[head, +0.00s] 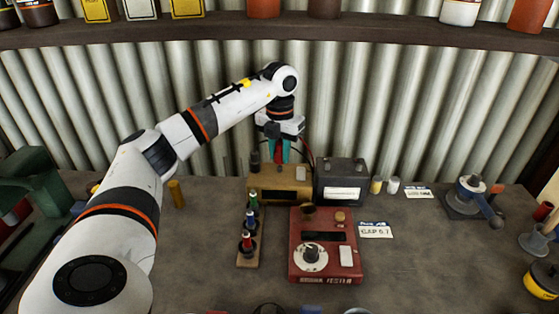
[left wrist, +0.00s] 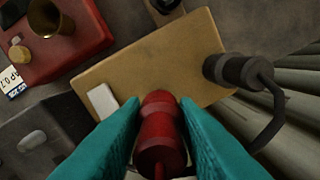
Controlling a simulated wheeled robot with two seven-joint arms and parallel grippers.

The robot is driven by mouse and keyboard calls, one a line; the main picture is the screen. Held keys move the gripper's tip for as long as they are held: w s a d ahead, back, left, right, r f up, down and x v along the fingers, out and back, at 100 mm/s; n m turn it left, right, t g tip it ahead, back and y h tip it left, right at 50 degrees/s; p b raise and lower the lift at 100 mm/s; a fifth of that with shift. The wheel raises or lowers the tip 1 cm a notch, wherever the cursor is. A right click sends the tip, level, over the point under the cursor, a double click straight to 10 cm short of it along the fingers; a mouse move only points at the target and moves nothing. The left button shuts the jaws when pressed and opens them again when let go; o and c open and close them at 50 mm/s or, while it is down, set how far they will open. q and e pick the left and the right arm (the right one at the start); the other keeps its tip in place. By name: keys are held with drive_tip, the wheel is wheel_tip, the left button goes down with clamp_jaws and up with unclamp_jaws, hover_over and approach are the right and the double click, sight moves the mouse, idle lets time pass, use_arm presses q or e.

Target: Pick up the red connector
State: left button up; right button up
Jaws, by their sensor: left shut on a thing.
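My left gripper (head: 279,150) hangs at the back of the bench, above the tan box (head: 293,194). Its teal fingers are shut on the red connector (left wrist: 158,125), which shows between them in the left wrist view. Only a little red shows between the fingers in the head view. The connector's far end points at the tan box top (left wrist: 145,62); I cannot tell whether it touches the box. A black connector (left wrist: 238,72) with a dark cable stands on the same box. My right gripper is not in view.
A dark grey box (head: 341,172) stands right of the tan box. A red tester (head: 323,265) and a wooden rack (head: 247,261) of coloured-collared pieces stand in front. A vise-like tool (head: 470,193) is at right.

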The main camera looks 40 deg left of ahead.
use_arm(q)
drive_tip(key=s+d+b, duration=0.3)
drive_tip(key=s+d, duration=0.8)
drive_tip(key=s, duration=0.3)
drive_tip(key=shift+d+r+b, duration=0.3)
drive_tip(key=shift+d+b, duration=0.05)
drive_tip(key=shift+b, duration=0.05)
drive_tip(key=shift+w, duration=0.1)
